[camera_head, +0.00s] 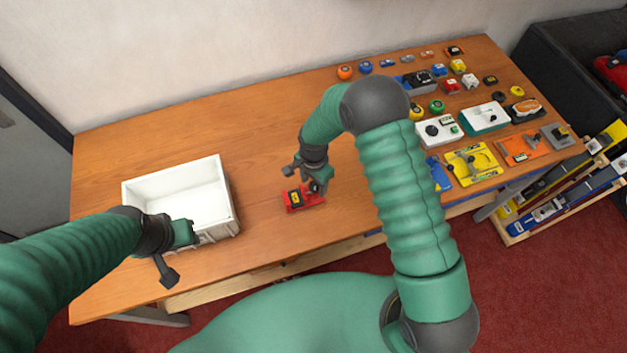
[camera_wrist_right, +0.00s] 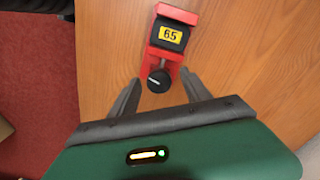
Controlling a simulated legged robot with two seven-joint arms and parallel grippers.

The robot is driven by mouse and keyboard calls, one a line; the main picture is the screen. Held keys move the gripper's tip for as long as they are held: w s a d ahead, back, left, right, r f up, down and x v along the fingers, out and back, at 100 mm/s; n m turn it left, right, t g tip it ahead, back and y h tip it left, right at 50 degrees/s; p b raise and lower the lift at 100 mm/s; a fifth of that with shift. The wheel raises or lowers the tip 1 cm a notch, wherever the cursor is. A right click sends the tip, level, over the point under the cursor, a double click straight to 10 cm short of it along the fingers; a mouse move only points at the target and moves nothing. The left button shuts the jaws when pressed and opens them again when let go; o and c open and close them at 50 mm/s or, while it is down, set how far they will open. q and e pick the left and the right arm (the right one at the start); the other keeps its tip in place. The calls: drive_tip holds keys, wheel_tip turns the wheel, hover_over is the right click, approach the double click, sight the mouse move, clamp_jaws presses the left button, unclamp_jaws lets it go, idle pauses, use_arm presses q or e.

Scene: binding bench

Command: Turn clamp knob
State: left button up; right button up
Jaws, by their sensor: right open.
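The red clamp (camera_head: 303,199) sits near the front edge of the wooden table, with a dark block labelled 65 in yellow (camera_wrist_right: 170,36) in its body. Its round black knob (camera_wrist_right: 158,80) has a pale line on its face. My right gripper (camera_head: 308,175) is over the clamp. In the right wrist view the open fingers (camera_wrist_right: 160,92) stand on either side of the knob, with a gap to each side. My left gripper (camera_head: 180,258) is in front of the white bin; whether its jaws are open is hard to make out.
A white bin (camera_head: 232,192) stands on the left of the table (camera_head: 262,120). Several small blocks, discs and coloured fixtures, including a yellow one (camera_head: 472,163), cover the right side. The table's middle back is clear. A rack (camera_head: 560,205) stands beyond the right end.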

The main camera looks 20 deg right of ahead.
drive_tip(key=shift+d, duration=0.15)
drive_tip(key=shift+c, duration=0.6)
clamp_jaws()
drive_tip(key=shift+n, duration=0.4)
drive_tip(key=n+b, duration=0.1)
drive_tip(key=n, duration=0.2)
drive_tip(key=shift+w+n, duration=0.1)
drive_tip(key=shift+n, duration=0.3)
drive_tip(key=n+b, duration=0.1)
drive_tip(key=n, duration=0.9)
drive_tip(key=shift+n, duration=0.4)
drive_tip(key=n, duration=0.5)
drive_tip(key=shift+n, duration=0.3)
